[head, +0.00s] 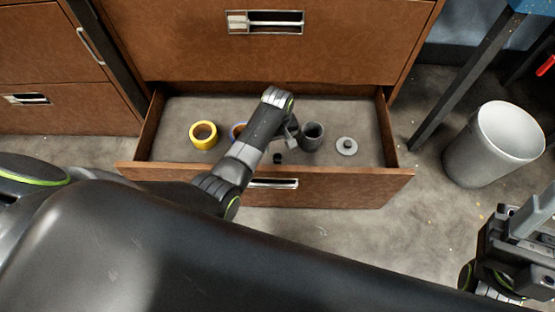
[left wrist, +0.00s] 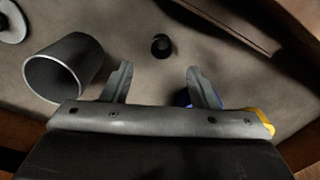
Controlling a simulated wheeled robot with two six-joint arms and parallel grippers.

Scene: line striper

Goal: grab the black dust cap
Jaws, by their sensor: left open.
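The black dust cap (head: 278,158) is a small dark piece on the floor of the open drawer, near its front wall. In the left wrist view the dust cap (left wrist: 161,46) lies beyond the fingertips, between their lines and apart from them. My left gripper (left wrist: 157,80) is open and empty. In the head view my left arm reaches down into the drawer and the gripper (head: 292,130) is partly hidden behind its wrist. My right gripper (head: 520,235) is at the right edge, outside the drawer; its jaws are not clear.
The drawer (head: 335,187) also holds a yellow ring (head: 203,135), a blue-edged ring (head: 238,131) partly behind my arm, a dark grey cup (head: 311,136) close to my left gripper, and a grey disc with a knob (head: 346,146). A white bin (head: 493,145) stands right.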

